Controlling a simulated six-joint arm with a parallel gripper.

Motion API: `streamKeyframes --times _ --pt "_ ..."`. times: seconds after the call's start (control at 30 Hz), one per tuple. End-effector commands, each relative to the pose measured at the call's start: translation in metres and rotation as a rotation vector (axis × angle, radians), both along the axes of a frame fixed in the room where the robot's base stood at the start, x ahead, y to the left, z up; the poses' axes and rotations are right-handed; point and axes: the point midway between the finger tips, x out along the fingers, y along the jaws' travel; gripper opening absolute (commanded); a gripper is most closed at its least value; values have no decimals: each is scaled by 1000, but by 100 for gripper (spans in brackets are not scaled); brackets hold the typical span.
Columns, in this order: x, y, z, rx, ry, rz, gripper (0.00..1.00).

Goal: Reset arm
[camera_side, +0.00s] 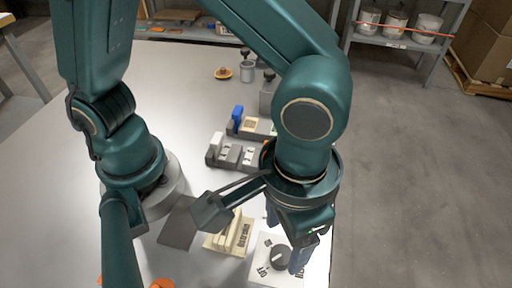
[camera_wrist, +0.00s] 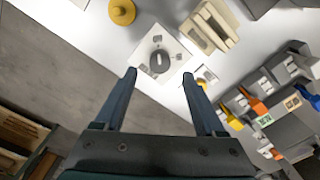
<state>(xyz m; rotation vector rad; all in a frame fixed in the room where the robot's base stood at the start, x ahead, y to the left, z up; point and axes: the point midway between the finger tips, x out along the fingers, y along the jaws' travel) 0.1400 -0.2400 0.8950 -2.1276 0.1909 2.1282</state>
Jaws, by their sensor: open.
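My gripper (camera_wrist: 160,78) is open and empty in the wrist view, its two dark fingers spread apart. Past the fingertips lies a white plate with a round dark knob (camera_wrist: 160,60). In the side view my gripper (camera_side: 285,238) hangs over the right front part of the table, just above and behind the white plate (camera_side: 262,252) with its dark knob (camera_side: 281,256). A finger overlaps the plate's right edge in this view, and I cannot tell the exact height between them. The arm covers part of the table.
A cream slotted rack (camera_side: 232,236) stands left of the plate. Grey blocks (camera_side: 232,152) with a blue piece (camera_side: 237,116) stand farther back. A metal can (camera_side: 247,72) is at the back. A yellow round object (camera_wrist: 122,11) shows in the wrist view. The table's left side is largely clear.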

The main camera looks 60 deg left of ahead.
Motion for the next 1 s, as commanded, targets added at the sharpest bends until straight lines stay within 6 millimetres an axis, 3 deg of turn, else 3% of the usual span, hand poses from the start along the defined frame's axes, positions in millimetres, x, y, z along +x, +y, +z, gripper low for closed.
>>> streamKeyframes --times 0.23,0.37,0.47,0.63,0.8,1.0 --pt "1 1 0 0 0 6 72" --pt "22 8 15 -42 -36 78 72" --pt "43 28 39 -93 -90 180 72" --pt "65 80 79 -161 -205 319 72" --pt "64 132 103 -181 -327 388 72" --pt "45 181 112 -145 -461 401 72"
